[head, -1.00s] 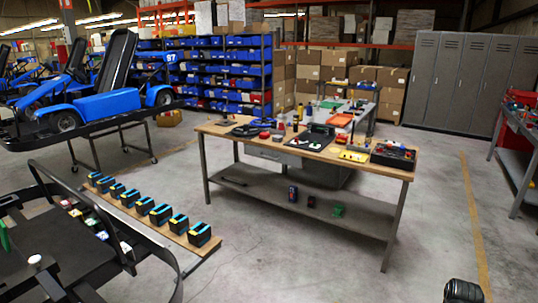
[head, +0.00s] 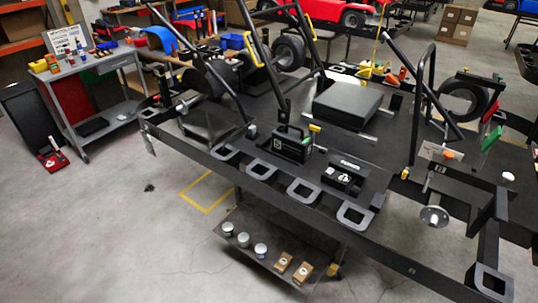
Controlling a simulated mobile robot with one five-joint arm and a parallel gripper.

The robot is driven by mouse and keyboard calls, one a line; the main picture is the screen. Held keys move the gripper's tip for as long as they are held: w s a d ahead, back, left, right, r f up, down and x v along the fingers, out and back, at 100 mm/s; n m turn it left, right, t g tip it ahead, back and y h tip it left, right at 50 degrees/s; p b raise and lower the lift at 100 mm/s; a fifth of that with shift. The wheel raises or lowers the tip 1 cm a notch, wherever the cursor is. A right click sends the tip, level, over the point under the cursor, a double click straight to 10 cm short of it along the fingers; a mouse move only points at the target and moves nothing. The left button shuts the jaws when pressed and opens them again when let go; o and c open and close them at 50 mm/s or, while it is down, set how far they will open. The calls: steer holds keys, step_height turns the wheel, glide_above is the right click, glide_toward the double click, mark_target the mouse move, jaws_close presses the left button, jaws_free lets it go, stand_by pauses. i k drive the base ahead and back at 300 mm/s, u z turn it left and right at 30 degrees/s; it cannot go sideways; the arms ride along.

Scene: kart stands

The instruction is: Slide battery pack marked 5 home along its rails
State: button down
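A black box with a top handle (head: 292,146) stands upright on the dark kart frame (head: 225,165), near the middle of the head view. It has a small pale mark on its front that I cannot read, so I cannot tell whether it is the battery pack marked 5. A lower black unit with white lettering (head: 343,179) sits to its right. A large dark grey box (head: 347,104) lies behind them. I cannot make out the rails clearly. My gripper is not in view.
Black tubes rise from the frame. A lower shelf (head: 262,262) holds white tins and small cardboard boxes. A grey tool cart (head: 107,98) stands at the left, with a leaning black panel (head: 32,122). The floor at lower left is mostly clear.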

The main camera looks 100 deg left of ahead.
mark_target(297, 146)
steer(key=u, duration=3.85)
steer(key=i, duration=1.7)
steer(key=z, duration=0.05)
